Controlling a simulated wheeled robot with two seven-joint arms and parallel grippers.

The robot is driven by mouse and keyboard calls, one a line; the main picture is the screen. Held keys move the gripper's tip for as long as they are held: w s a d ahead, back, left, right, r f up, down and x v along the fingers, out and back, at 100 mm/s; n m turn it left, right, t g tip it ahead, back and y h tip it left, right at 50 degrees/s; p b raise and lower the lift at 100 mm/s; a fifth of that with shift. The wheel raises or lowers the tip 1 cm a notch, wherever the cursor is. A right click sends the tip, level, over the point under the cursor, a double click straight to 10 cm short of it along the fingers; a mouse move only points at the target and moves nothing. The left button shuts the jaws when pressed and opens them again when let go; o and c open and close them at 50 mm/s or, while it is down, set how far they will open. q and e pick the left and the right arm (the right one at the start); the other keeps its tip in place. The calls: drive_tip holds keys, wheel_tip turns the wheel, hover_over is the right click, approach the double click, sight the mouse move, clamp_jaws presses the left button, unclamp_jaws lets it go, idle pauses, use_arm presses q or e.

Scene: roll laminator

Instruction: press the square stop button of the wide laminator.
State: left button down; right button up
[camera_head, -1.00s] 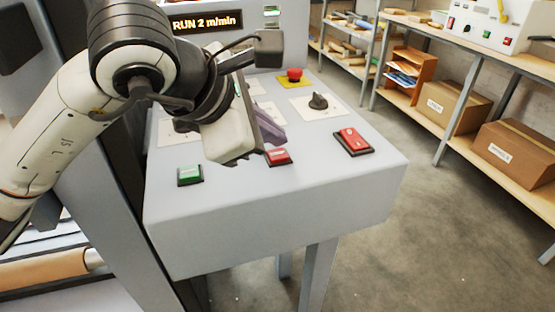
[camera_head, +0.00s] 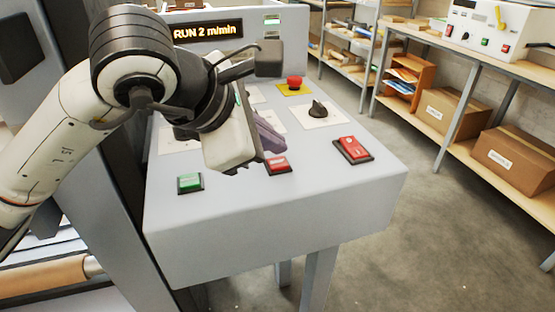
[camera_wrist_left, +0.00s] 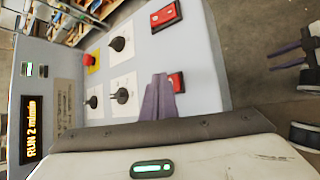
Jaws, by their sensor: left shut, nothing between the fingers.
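The wide laminator's control panel (camera_head: 235,230) has a small square red button (camera_head: 278,167) near its front edge, which fits the stop button. It also shows in the wrist view (camera_wrist_left: 178,80), partly hidden by the fingers. My left gripper (camera_head: 272,137) is shut and empty, with its purple fingers just behind and above this button in the head view. In the wrist view the closed fingertips (camera_wrist_left: 160,78) are beside the red button; contact cannot be told. Part of what looks like my right gripper (camera_wrist_left: 286,55) shows at the wrist view's right edge, its jaw state unclear.
A green button (camera_head: 190,182) is left of the red one, and a larger red rocker switch (camera_head: 352,150) is right. A black knob (camera_head: 318,108) and red emergency stop (camera_head: 294,82) sit behind. The display (camera_head: 207,31) reads RUN 2 m/min. Shelves stand at right.

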sight(272, 166)
idle(0.9)
use_arm(q)
drive_tip(key=shift+f+b, duration=0.45)
drive_tip(key=shift+b, duration=0.3)
drive_tip(key=shift+f+b, duration=0.45)
drive_tip(key=shift+b, duration=0.15)
idle(0.4)
drive_tip(key=shift+r, duration=0.1)
idle(0.3)
drive_tip(key=shift+r+p, duration=0.3)
drive_tip(key=shift+r, duration=0.45)
drive_tip(key=shift+r, duration=0.15)
drive_tip(key=shift+r+p, duration=1.35)
drive_tip(key=shift+r, duration=1.05)
